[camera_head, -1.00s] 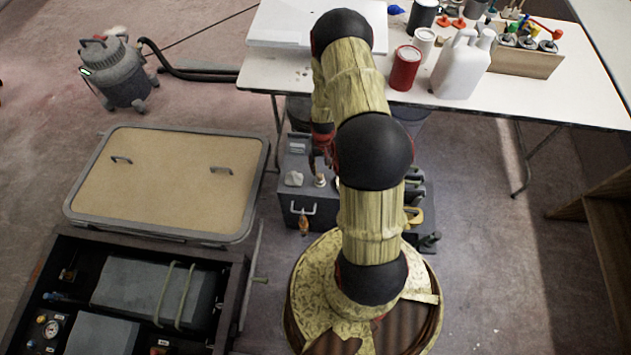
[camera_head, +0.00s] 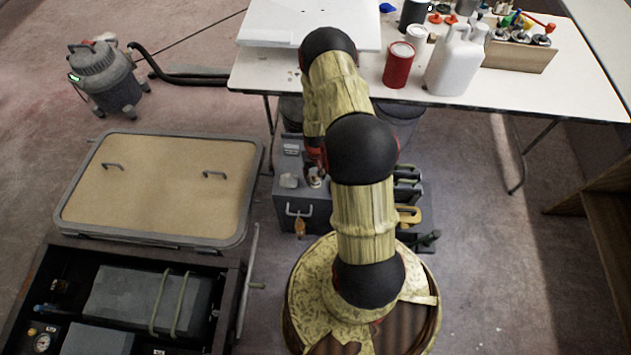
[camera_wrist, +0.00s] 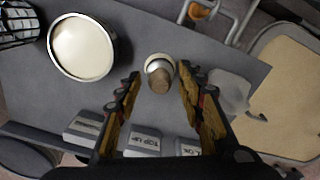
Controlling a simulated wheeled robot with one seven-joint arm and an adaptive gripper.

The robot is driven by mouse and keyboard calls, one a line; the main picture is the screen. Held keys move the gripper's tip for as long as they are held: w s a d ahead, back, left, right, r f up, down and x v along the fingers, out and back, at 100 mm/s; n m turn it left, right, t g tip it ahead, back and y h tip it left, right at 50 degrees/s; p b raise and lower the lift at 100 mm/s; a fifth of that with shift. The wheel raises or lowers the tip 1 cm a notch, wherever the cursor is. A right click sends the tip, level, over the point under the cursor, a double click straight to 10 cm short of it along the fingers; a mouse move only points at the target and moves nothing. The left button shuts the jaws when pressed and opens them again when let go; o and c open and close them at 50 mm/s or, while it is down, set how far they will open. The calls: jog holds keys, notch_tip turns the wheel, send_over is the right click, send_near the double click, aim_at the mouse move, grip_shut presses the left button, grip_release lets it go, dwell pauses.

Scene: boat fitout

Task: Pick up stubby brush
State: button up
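A short round object with a brown wooden-looking top and a pale collar, seemingly the stubby brush (camera_wrist: 160,78), stands on a grey box top in the wrist view. In the head view the brush (camera_head: 315,178) is a small pale shape on the box, partly hidden. My gripper (camera_wrist: 160,86) is open, with its two fingers apart on either side of the brush in the wrist view. I see a gap on both sides and cannot tell the height difference. In the head view my gripper is mostly hidden by my arm.
The grey box (camera_head: 305,215) stands on the floor under the table edge (camera_head: 300,90). On its top are a round pale-topped can (camera_wrist: 82,47), a pale translucent lump (camera_wrist: 230,92) and labelled blocks (camera_wrist: 145,140). A tan-topped panel (camera_head: 160,185) lies to the left.

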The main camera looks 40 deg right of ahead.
aim_at(315, 176)
grip_shut()
dwell(0.5)
jog(key=shift+r, duration=0.5)
notch_tip(315, 176, up, 2)
jog(key=shift+r+p, duration=0.2)
jog(key=shift+p, duration=0.65)
jog(key=s+a+r+p, duration=0.4)
jog(key=s+a+r, duration=0.4)
jog(key=s, duration=0.3)
jog(key=shift+s+r+p, duration=0.3)
jog(key=shift+r, duration=0.5)
